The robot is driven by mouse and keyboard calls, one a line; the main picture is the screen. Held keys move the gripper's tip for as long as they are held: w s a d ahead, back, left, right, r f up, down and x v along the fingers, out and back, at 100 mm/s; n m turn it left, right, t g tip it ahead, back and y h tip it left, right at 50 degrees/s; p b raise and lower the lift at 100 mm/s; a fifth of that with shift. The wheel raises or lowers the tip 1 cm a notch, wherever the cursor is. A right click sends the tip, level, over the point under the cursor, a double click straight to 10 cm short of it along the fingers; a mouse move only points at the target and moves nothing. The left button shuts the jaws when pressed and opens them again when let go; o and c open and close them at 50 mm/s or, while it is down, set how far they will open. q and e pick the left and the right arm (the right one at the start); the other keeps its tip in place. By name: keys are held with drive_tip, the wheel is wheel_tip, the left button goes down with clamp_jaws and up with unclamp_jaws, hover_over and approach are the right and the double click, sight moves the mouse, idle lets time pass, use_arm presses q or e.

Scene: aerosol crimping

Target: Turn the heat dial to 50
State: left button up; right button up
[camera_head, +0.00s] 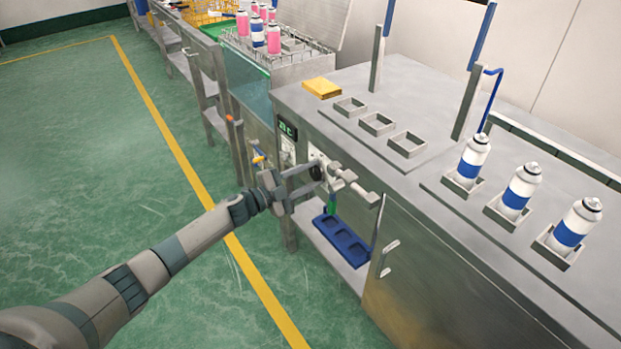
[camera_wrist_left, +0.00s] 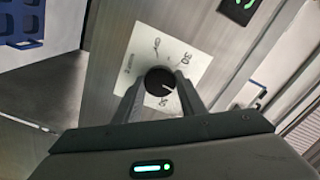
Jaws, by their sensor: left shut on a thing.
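The heat dial (camera_wrist_left: 160,80) is a round black knob with a white pointer mark, set on a white plate (camera_wrist_left: 143,48) with a printed scale. In the left wrist view the pointer slants toward the lower right, between the 30 mark and what looks like the 50 mark at the bottom. My left gripper (camera_wrist_left: 162,86) is shut on the knob, one finger on each side. In the head view my left gripper (camera_head: 316,180) reaches the front of the grey machine, and the knob (camera_head: 316,172) shows partly between its fingers. My right gripper is not in view.
A green-lit display (camera_head: 287,130) sits above the dial area. Metal handles (camera_head: 352,184) stick out of the machine front beside the gripper. A blue tray (camera_head: 341,240) lies on a low shelf. Several blue-white cans (camera_head: 521,188) stand on the machine top. Green floor is clear at left.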

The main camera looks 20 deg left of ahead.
use_arm(q)
drive_tip(key=m+b, duration=0.3)
drive_tip(key=m, duration=0.4)
drive_tip(key=shift+f, duration=0.2)
drive_tip(key=shift+m, duration=0.6)
drive_tip(key=shift+s+m+b, duration=0.1)
drive_tip(key=shift+m+b, duration=0.65)
drive_tip(key=shift+m, duration=0.45)
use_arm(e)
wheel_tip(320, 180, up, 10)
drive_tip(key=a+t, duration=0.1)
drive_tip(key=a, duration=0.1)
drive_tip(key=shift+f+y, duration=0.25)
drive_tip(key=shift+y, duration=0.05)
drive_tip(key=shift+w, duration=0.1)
use_arm(q)
drive_tip(key=o, duration=1)
drive_tip(key=shift+r, duration=0.1)
drive_tip(key=shift+o, duration=0.2)
